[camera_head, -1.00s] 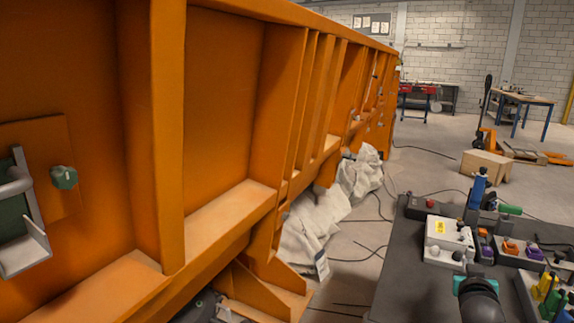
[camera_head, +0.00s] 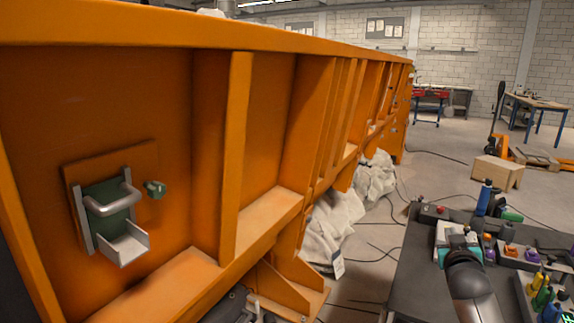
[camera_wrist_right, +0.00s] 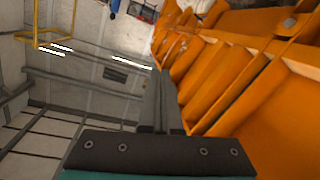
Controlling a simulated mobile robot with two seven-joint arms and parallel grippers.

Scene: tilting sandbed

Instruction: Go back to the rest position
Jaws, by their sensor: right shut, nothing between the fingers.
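My right arm comes in from the bottom right of the head view. Its gripper (camera_head: 459,240) with a teal band points away from me, above the dark tabletop, and its fingers are too small to make out there. In the right wrist view its two dark fingers (camera_wrist_right: 163,92) lie together, shut, with nothing between them. Orange ribs of the sandbed (camera_head: 235,160) stand beyond them, and the gripper appears clear of them. My left gripper is not in view.
The dark tabletop (camera_head: 420,265) at the right carries a white control box (camera_head: 442,235), small coloured bottles (camera_head: 541,298) and a blue tool (camera_head: 484,198). White sacks (camera_head: 333,225) lie by the sandbed. A cardboard box (camera_head: 498,172) stands on open floor behind.

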